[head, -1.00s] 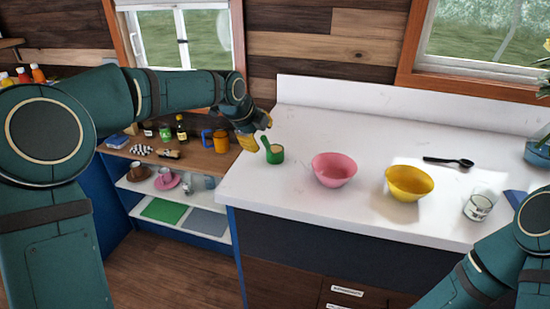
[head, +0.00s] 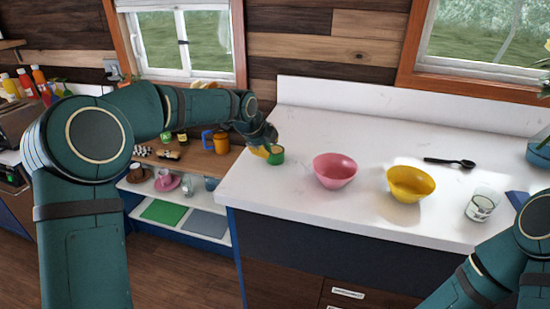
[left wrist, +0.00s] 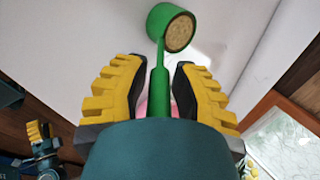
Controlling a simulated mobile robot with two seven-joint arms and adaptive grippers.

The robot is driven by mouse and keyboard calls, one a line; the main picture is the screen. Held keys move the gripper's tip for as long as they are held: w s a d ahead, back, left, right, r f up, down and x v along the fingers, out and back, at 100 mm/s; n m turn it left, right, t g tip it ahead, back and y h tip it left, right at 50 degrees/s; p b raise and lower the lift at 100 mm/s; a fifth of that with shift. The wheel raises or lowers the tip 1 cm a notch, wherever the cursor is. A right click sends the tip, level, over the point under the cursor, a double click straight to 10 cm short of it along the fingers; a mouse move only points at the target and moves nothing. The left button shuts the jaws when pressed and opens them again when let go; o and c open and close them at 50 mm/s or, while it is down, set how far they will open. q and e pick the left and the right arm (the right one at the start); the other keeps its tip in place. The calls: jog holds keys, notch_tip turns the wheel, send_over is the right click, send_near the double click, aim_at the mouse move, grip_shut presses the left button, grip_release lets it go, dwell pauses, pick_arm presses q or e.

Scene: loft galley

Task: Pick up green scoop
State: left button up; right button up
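The green scoop (head: 277,157) is on the white counter (head: 300,197) near its left end. In the left wrist view the green scoop (left wrist: 160,28) shows its round cup with tan contents, and its handle runs down between my fingers. My left gripper (head: 263,150) is at the scoop's handle and partly hides it. In the left wrist view my left gripper (left wrist: 158,68) is open around the handle, with a gap on each side. My right gripper (left wrist: 38,132) shows small at the left of the wrist view; its opening is unclear.
A pink bowl (head: 335,170) stands right of the scoop, then a yellow bowl (head: 410,184). A black spoon (head: 450,162) and a glass (head: 481,205) are farther right. A wooden shelf (head: 210,164) with an orange mug (head: 221,142) lies left of the counter.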

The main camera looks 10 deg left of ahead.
pick_arm(q)
grip_shut()
jog(key=shift+r, duration=0.15)
notch_tip(320, 180, up, 10)
jog(key=shift+f+p, duration=0.1)
jog(key=shift+p, duration=0.9)
jog(key=shift+a+f, duration=0.1)
